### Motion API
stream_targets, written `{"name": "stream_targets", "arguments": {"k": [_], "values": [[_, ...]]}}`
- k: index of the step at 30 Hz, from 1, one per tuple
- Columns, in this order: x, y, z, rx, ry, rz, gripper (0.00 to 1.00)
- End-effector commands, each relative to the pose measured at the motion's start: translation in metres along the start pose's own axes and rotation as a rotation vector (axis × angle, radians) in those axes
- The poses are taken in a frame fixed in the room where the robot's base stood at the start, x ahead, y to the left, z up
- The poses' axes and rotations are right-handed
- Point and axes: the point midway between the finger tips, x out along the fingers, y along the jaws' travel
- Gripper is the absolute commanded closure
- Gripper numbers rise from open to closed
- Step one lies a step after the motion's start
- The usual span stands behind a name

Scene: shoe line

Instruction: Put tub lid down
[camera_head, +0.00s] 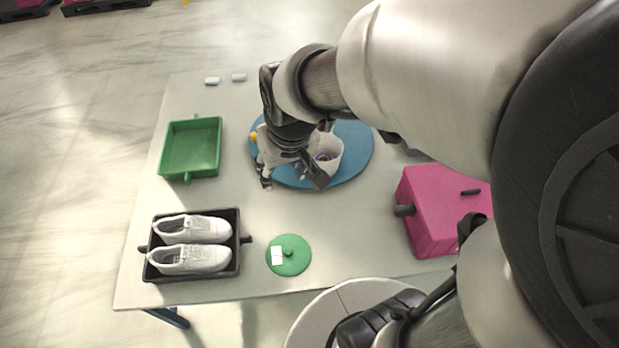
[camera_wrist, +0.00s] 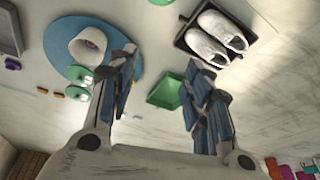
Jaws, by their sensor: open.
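A round green lid (camera_head: 289,256) with a knob and a white label lies flat on the table near its front edge, right of the shoe tray. A white tub (camera_head: 332,146) stands without a lid on the round blue mat (camera_head: 357,140), with something purple and yellow inside. The tub (camera_wrist: 88,48) also shows on the blue mat in the wrist view, at upper left. My gripper (camera_head: 292,182) is open, with nothing visible between its fingers (camera_wrist: 162,56). In the head view it is over the front-left part of the mat, beside the tub, apart from the lid.
A black tray (camera_head: 196,279) holds two white shoes at front left. An empty green tray (camera_head: 191,148) is behind it. A pink box (camera_head: 430,215) with dark handles stands at right. Two small pale pieces (camera_head: 239,77) lie at the back. Bare table lies between lid and pink box.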

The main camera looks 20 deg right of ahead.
Motion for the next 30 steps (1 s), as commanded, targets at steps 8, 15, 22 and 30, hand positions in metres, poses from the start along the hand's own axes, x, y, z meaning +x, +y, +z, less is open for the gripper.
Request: {"name": "stream_targets", "arguments": {"k": [8, 15, 22, 30], "values": [[-0.09, 0.005, 0.074, -0.024, 0.075, 0.013, 0.54], [-0.112, 0.008, 0.111, -0.032, 0.095, 0.022, 0.54], [-0.113, 0.009, 0.114, -0.033, 0.095, 0.023, 0.54], [-0.096, 0.009, 0.119, -0.033, 0.096, 0.022, 0.54]]}}
